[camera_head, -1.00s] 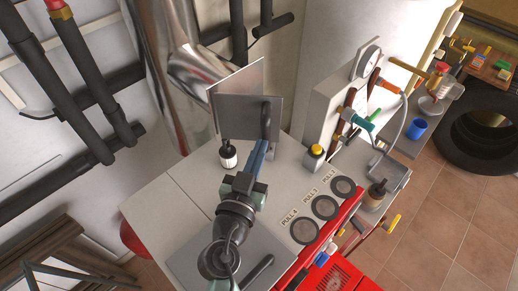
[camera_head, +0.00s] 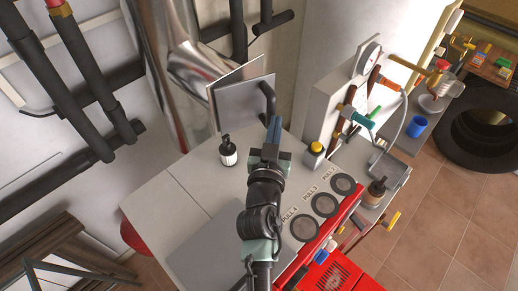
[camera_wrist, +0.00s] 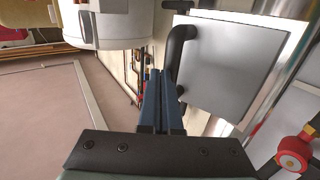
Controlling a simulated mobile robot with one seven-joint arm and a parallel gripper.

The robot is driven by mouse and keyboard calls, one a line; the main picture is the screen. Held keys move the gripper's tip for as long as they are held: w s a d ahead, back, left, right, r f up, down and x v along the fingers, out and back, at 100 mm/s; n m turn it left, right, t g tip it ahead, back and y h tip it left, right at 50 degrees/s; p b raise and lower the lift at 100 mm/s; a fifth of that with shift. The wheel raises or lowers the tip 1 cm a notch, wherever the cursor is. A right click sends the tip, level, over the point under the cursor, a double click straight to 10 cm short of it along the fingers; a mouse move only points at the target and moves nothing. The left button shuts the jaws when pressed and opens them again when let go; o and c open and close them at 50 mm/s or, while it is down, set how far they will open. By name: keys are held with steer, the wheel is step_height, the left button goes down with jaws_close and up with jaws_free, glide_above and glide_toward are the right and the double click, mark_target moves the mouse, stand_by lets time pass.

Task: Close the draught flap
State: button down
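The draught flap (camera_head: 240,106) is a grey square plate with a black bar handle (camera_head: 268,98) on its right side. It stands upright in front of a similar plate (camera_head: 238,76), whose top edge shows behind it. A narrow wedge appears between their upper edges; I cannot tell whether they touch. In the wrist view the flap (camera_wrist: 232,62) is ahead to the right, its handle (camera_wrist: 178,55) beyond my fingertips. My gripper (camera_head: 273,128) is below the handle, apart from it as far as I can see. Its blue fingers (camera_wrist: 162,84) are together, with nothing visible between them.
A small black and white bottle (camera_head: 228,152) stands on the boiler top left of my gripper. A yellow button (camera_head: 316,148), a gauge panel (camera_head: 338,95) and round "PULL" covers (camera_head: 325,205) are to the right. A shiny flue pipe (camera_head: 185,70) rises behind.

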mark_target(251, 113)
steer(key=shift+w+d+b, duration=0.2)
steer(key=shift+w+b, duration=1.45)
steer(key=shift+w, duration=1)
